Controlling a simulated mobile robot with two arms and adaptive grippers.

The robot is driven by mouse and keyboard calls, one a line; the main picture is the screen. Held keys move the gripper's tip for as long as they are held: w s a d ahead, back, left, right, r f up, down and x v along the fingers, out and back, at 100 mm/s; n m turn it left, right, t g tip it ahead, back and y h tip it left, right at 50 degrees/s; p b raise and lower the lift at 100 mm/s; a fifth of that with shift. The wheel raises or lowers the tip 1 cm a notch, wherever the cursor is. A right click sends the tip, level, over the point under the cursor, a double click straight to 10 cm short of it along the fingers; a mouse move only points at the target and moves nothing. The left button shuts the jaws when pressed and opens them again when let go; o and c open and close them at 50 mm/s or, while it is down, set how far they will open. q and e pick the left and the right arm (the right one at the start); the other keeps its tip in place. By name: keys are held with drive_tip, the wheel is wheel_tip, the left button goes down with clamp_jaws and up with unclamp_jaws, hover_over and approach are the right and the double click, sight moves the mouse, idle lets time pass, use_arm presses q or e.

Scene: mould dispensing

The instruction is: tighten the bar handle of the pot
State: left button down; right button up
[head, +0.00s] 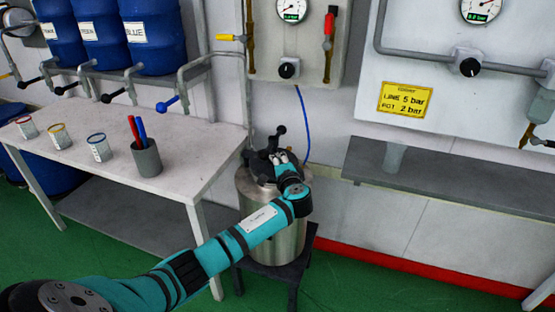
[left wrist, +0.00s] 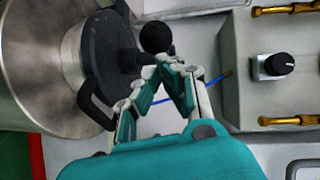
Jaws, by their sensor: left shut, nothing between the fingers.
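The steel pot (head: 272,228) stands on a dark stool below the wall panel. Its dark lid and bar handle show at the top, partly hidden by my left gripper (head: 279,158). A black ball knob (head: 281,130) at the end of the bar stands above the lid. In the left wrist view the pot (left wrist: 32,60) lies at left with its dark lid (left wrist: 105,50). The ball knob (left wrist: 156,37) is right by the tips of my left gripper (left wrist: 168,62), whose fingers are shut and empty. I cannot tell if they touch it. My right gripper is not in view.
A grey shelf (head: 450,180) is to the right. A blue hose (head: 304,125) runs down behind the pot from the gauge panel.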

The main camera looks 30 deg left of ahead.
use_arm(q)
drive_tip(key=shift+s+a, duration=0.1)
idle(0.4)
drive_tip(key=shift+s+a+m+t+h, duration=0.15)
drive_tip(key=shift+a+m+t+h, duration=0.05)
drive_tip(key=shift+m+t+h, duration=0.2)
